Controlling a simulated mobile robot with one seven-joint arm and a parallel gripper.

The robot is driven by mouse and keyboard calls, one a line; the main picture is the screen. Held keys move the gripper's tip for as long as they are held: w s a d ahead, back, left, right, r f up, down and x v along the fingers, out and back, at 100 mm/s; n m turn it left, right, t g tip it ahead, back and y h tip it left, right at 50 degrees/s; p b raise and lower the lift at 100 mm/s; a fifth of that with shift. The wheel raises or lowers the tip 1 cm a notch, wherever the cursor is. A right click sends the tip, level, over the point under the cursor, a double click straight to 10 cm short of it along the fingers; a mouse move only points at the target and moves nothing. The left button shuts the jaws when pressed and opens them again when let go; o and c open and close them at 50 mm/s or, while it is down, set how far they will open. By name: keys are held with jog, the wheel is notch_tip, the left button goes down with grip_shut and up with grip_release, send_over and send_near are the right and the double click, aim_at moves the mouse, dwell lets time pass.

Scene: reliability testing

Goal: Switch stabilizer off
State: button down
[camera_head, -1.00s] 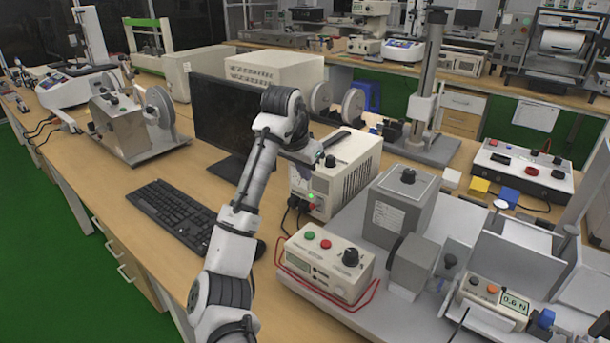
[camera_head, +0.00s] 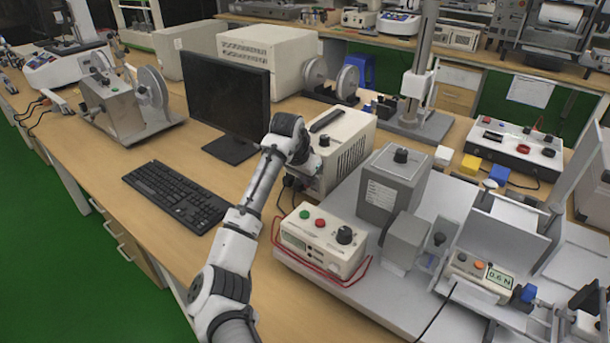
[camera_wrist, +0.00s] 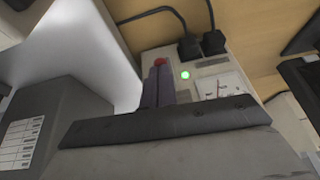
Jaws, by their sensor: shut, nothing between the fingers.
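The stabilizer is a cream box (camera_head: 352,146) with side vents and a dark top handle, standing right of the monitor. In the wrist view its front panel (camera_wrist: 212,70) carries a lit green lamp (camera_wrist: 185,74), a red button or switch (camera_wrist: 160,62) and two black plugs. My gripper (camera_wrist: 158,84) is shut and empty. Its fingertips point at the panel right by the red part and cover some of it; I cannot tell whether they touch. In the head view my arm's wrist hides the fingers and part of the stabilizer's front.
A cream meter (camera_head: 323,243) with red leads stands in front of the stabilizer, and a grey box unit (camera_head: 392,190) to its right. The monitor (camera_head: 226,98) and keyboard (camera_head: 175,196) are to the left.

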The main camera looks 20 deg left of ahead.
jog(key=shift+s+a+f+t+h+b, duration=0.1)
jog(key=shift+s+f+t+h+b, duration=0.25)
jog(key=shift+f+t+b, duration=0.6)
jog(key=shift+s+a+f+t+b, duration=0.2)
jog(key=shift+s+a+t+b, duration=0.05)
jog(key=shift+s+t+b, duration=0.25)
jog(key=shift+r, duration=0.1)
jog(key=shift+r+p, duration=0.7)
